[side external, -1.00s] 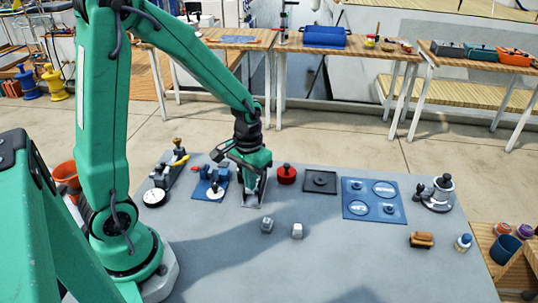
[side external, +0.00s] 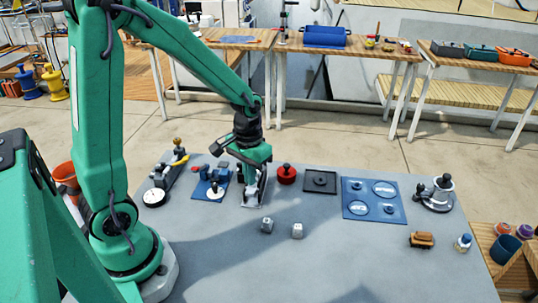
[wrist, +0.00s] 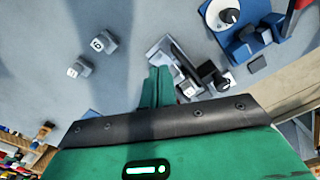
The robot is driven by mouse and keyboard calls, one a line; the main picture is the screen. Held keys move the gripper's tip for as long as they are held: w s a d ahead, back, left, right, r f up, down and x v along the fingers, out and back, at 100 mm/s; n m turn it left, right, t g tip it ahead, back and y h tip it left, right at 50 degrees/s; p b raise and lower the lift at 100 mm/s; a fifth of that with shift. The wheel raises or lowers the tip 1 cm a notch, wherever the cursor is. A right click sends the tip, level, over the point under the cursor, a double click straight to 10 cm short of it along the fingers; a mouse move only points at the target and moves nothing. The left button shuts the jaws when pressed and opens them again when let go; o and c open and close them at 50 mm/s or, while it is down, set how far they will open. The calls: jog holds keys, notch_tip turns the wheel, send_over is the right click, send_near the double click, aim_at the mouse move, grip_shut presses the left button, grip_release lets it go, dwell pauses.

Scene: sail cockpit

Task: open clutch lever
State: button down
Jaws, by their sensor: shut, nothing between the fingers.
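My gripper (side external: 252,181) is low over the table, at a grey metal fitting (side external: 261,190) that it partly hides in the side view. The wrist view shows my gripper's green fingers (wrist: 156,88) closed together, with nothing between them.
A dark square tray (side external: 320,181) and a blue panel (side external: 374,214) lie farther right. Two small cubes (side external: 267,225) lie in front.

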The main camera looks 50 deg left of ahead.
aim_at(251, 192)
jog(key=shift+r, duration=2.5)
jog(key=s+d+r+m+t, duration=0.3)
jog(key=s+d+r+t, duration=0.1)
jog(key=s+r, duration=0.6)
jog(key=shift+d+r+t, duration=0.15)
jog(key=shift+r+t, duration=0.65)
jog(key=shift+r, duration=0.05)
